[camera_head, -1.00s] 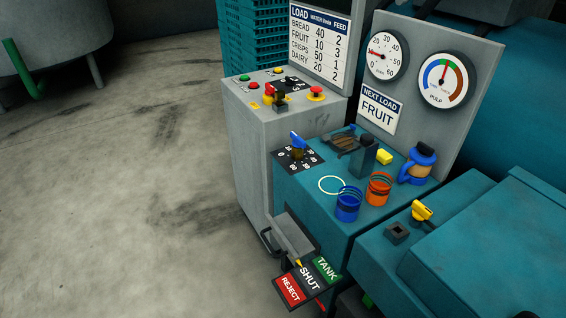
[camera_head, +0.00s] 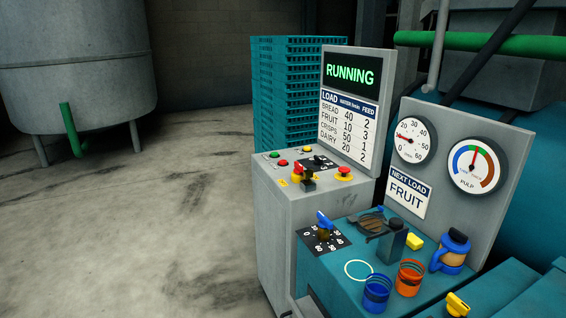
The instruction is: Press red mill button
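The grey control cabinet (camera_head: 283,215) stands right of centre. On its sloping top a small red button (camera_head: 283,163) sits beside a green button (camera_head: 274,154); I cannot read any label by them. A red mushroom button (camera_head: 344,173) on a yellow base is at the right of the top. The screen (camera_head: 353,75) above reads RUNNING in green. Neither of my grippers is in view.
A selector with red, yellow and black parts (camera_head: 297,174) stands on the cabinet top. The teal bench in front holds a blue-handled dial (camera_head: 324,222), a blue cup (camera_head: 376,293), an orange cup (camera_head: 409,278) and a mug (camera_head: 454,252). Open floor (camera_head: 150,220) lies left.

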